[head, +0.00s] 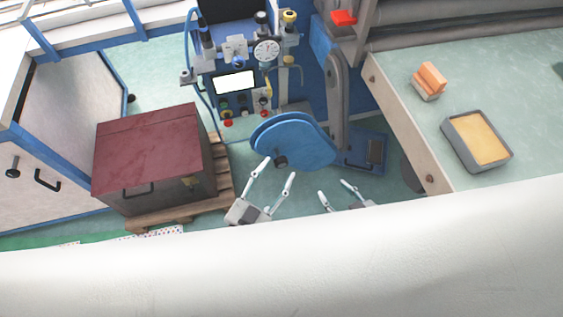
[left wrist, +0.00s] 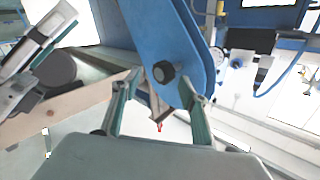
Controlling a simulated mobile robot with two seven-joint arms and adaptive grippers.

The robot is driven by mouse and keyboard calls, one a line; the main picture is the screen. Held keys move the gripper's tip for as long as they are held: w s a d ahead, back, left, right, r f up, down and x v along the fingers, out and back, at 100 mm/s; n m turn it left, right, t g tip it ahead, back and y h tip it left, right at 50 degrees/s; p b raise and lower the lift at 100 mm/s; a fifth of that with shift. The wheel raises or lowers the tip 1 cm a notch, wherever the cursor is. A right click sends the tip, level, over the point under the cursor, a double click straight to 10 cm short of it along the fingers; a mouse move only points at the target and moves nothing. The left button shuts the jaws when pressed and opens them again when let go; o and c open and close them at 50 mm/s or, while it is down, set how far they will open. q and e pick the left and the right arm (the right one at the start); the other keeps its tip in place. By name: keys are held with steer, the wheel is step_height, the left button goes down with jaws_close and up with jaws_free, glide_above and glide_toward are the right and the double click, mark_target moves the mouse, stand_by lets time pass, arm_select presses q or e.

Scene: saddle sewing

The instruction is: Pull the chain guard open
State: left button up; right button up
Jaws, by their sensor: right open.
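The chain guard (head: 300,138) is a blue, rounded cover with a dark knob (head: 280,161) near its lower left end. It looks closed against the machine. My left gripper (head: 280,168) is open just in front of the guard, its fingers pointing up at the knob. In the left wrist view the guard (left wrist: 165,30) fills the upper middle, and the knob (left wrist: 163,72) shows between the spread fingertips (left wrist: 160,80), not gripped. Whether a finger touches the guard I cannot tell. My right gripper (head: 333,187) is open and empty, right of the left one.
A machine with a gauge (head: 266,50) and bright screen (head: 235,83) stands behind. A dark red-topped box (head: 150,150) sits on a pallet at left. A green-topped table (head: 440,145) with a grey tray (head: 449,124) is at right. A blue pedal (head: 362,152) lies right of the guard.

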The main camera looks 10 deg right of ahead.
arm_select(q)
steer(key=v, duration=0.8)
steer(key=shift+a, duration=0.15)
arm_select(e)
steer(key=shift+a, duration=0.1)
arm_select(q)
steer(key=shift+w, duration=0.25)
arm_select(e)
steer(key=shift+w, duration=0.1)
